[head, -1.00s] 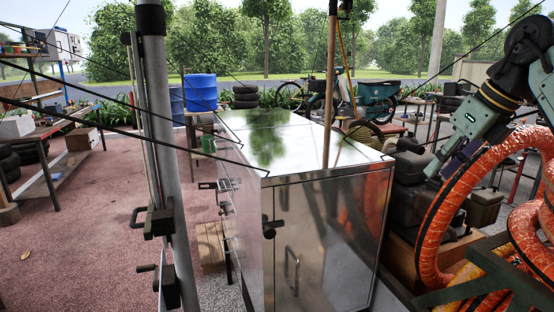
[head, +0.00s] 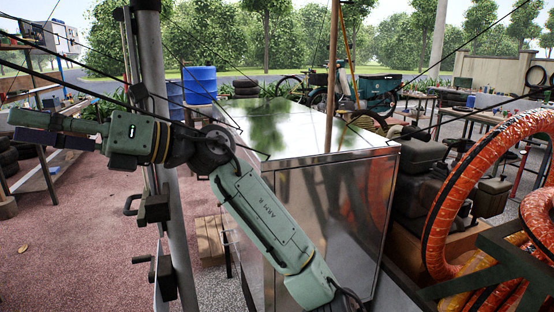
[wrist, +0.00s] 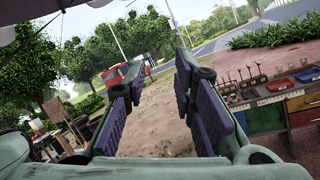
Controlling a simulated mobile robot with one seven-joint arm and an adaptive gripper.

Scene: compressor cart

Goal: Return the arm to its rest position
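My arm, green with black joints, reaches across the head view from the bottom centre up to the left. My gripper (head: 45,130) is at the left of that view, pointing left, in front of the grey pole. In the wrist view my gripper (wrist: 160,95) shows two fingers with purple pads held well apart. Nothing is between them; sandy ground and a road show through the gap. The gripper is open and empty.
A shiny metal cabinet (head: 325,185) stands behind my arm. A grey pole (head: 158,80) with black clamps and cables stands close to the arm. Orange hoses (head: 440,200) coil at the right. In the wrist view, a bench with levers (wrist: 270,105) is at the right.

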